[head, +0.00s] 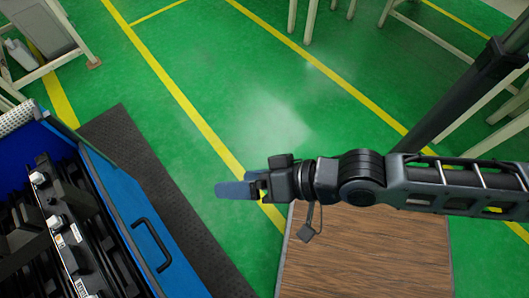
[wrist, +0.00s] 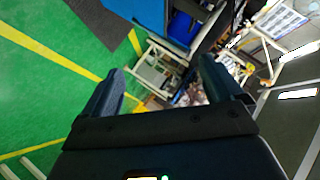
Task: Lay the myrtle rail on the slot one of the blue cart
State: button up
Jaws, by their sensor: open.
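The blue cart (head: 150,222) stands at the lower left of the head view, with a black handle on its near side. Dark slotted holders and long dark parts with white labels (head: 58,228) lie in it. I cannot tell which slot is slot one. I cannot make out a myrtle rail in either view. My gripper (head: 222,190) is right of the cart, above the floor, with its fingers pointing left towards it. In the wrist view my gripper (wrist: 162,66) shows two spread fingers with nothing between them.
A wooden-topped surface (head: 365,255) lies under my arm at the bottom centre. A dark mat (head: 130,140) runs beside the cart. Green floor with yellow lines is open ahead. Pale bench frames stand at the top and right; another bench (head: 45,40) is at the upper left.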

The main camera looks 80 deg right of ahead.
jog(key=s+d+r+n+t, duration=0.1)
jog(key=s+r+n+t, duration=0.1)
jog(key=s+r+n, duration=0.6)
notch_tip(320, 180, up, 2)
jog(key=shift+r+n+h, duration=0.25)
jog(key=shift+n+h, duration=0.15)
jog(key=shift+n, duration=0.7)
